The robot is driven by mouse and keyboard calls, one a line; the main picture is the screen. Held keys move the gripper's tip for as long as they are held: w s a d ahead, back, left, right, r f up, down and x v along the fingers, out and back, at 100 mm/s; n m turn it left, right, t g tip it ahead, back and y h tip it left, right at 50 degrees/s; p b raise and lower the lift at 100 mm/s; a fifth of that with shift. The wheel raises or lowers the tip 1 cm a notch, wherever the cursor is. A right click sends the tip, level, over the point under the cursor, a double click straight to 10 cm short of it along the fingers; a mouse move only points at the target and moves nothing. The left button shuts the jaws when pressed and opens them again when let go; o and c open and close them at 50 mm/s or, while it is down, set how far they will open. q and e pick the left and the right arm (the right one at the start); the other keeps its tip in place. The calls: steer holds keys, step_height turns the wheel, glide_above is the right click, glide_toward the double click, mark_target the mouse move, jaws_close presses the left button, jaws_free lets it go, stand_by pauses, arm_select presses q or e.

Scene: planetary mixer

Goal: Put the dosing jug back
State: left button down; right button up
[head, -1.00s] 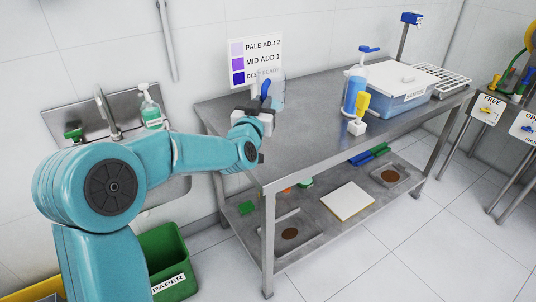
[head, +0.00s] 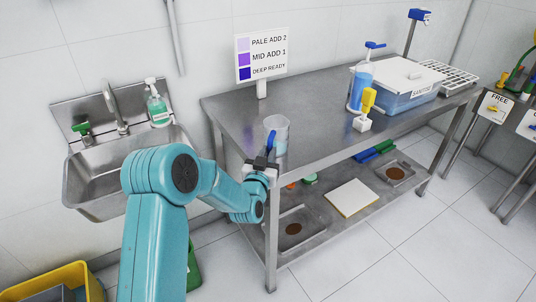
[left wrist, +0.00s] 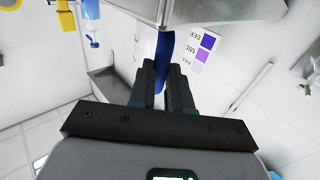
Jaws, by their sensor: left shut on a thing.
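The dosing jug (head: 281,128) is a clear cup with a blue handle (head: 270,143). It is upright at the left part of the steel table, near the front edge. I cannot tell whether its base touches the tabletop. My left gripper (head: 264,162) is shut on the blue handle, on the near side of the jug. In the left wrist view the blue handle (left wrist: 164,52) stands between the two dark fingers (left wrist: 166,88). Part of the clear cup shows above it. My right gripper is not in view.
The steel table (head: 325,107) has bare room in its middle. A colour sign (head: 261,58) stands at its back left. A blue pump bottle (head: 358,85), a yellow-topped item (head: 367,104) and a sanitiser box (head: 405,90) stand to the right. A sink (head: 130,160) is left.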

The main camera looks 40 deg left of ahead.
arm_select(q)
steer(key=shift+s+r, duration=0.1)
steer(key=shift+r, duration=0.05)
steer(key=shift+f, duration=0.2)
steer(key=c, duration=1.1)
jaws_free()
steer(key=shift+r, duration=0.1)
